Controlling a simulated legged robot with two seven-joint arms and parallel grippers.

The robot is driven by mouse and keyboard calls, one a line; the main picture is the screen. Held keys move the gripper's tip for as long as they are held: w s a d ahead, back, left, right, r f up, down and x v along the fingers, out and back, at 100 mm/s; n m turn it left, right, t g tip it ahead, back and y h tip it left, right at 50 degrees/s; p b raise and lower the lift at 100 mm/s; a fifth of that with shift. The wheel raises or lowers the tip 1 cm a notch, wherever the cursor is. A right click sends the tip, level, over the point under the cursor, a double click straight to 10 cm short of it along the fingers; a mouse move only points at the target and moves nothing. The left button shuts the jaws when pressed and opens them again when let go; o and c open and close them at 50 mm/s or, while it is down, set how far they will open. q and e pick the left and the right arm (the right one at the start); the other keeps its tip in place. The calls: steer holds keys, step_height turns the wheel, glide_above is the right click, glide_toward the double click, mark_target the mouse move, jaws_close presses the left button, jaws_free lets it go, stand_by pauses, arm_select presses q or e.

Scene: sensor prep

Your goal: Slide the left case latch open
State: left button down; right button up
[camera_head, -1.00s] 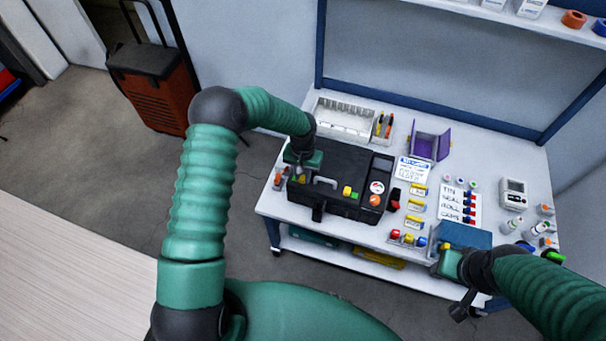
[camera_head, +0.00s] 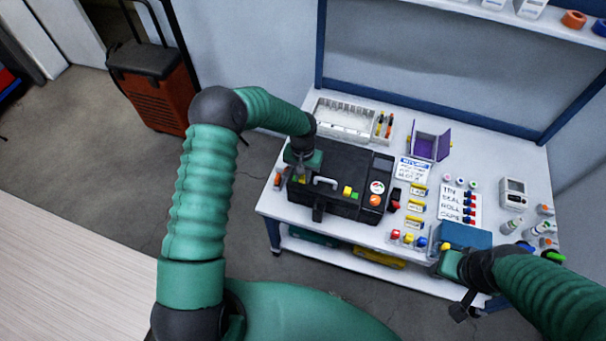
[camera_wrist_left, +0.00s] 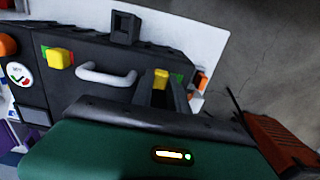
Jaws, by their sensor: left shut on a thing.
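The black case (camera_head: 345,160) sits at the left of the white bench, with a grey handle (camera_head: 324,183) on its front; the handle also shows in the left wrist view (camera_wrist_left: 105,76). The left case latch (camera_wrist_left: 161,77) is yellow, with green beside it. My left gripper (camera_head: 301,175) points down at the case's left part and is shut on this latch; its fingers partly hide it. The other yellow latch (camera_wrist_left: 60,57) is beyond the handle, clear of the gripper. My right gripper (camera_head: 441,250) is by the bench's front edge; its jaws are unclear.
A blue box (camera_head: 465,235) stands close to my right gripper. A white divided tray (camera_head: 343,118) and an open purple box (camera_head: 428,140) are behind. Yellow-marked labels, coloured caps and small bottles crowd the right side. An orange-red wheeled case (camera_head: 155,90) stands on the floor at left.

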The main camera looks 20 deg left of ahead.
stand_by(0.5)
arm_select(q)
steer(key=shift+s+a, duration=0.1)
steer(key=shift+a, duration=1.2)
steer(key=c, duration=1.6)
jaws_free()
steer(key=shift+o, duration=0.2)
steer(key=shift+a, duration=0.1)
step_height(320, 180, up, 17)
steer(key=p, duration=0.1)
steer(key=shift+f, duration=0.15)
